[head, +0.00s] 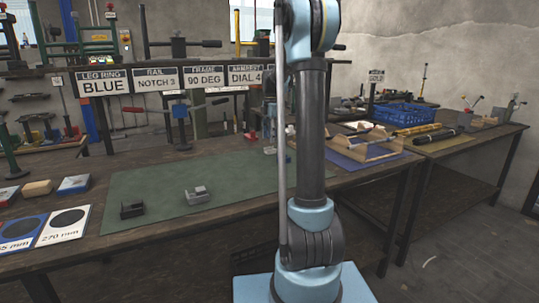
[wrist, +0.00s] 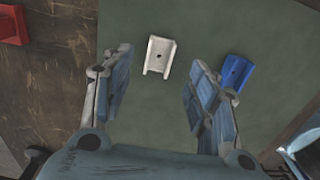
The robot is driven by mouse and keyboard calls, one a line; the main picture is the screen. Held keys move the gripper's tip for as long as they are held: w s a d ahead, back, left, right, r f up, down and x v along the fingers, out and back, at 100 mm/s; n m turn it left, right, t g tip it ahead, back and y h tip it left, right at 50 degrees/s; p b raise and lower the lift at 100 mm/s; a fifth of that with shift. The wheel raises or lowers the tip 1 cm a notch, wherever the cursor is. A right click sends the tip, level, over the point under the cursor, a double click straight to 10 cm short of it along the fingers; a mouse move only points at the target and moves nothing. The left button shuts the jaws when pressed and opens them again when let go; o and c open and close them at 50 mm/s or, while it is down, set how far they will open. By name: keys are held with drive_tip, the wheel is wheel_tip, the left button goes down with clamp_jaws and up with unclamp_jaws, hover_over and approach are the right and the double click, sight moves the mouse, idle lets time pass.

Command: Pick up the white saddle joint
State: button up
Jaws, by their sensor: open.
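The white saddle joint (wrist: 159,56) lies on the green mat (wrist: 200,25) in the wrist view. It is a small channel-shaped piece with a dark hole in its middle. My gripper (wrist: 158,78) is open and empty above the mat, with one finger to each side of the joint in the picture. The joint appears just beyond the fingertips, and no contact shows. In the head view my arm stands in front of that part of the mat, and I cannot make out the white joint there.
A blue joint (wrist: 237,72) lies just right of my right finger. A red block (wrist: 12,24) is at the upper left. In the head view, a grey joint (head: 198,194) and a black joint (head: 132,209) lie on the mat's near left part. A blue crate (head: 404,114) stands further right.

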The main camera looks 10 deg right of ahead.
sight(270, 151)
drive_tip(key=shift+a+f, duration=0.2)
drive_tip(key=shift+f, duration=2.8)
drive_tip(key=c, duration=1)
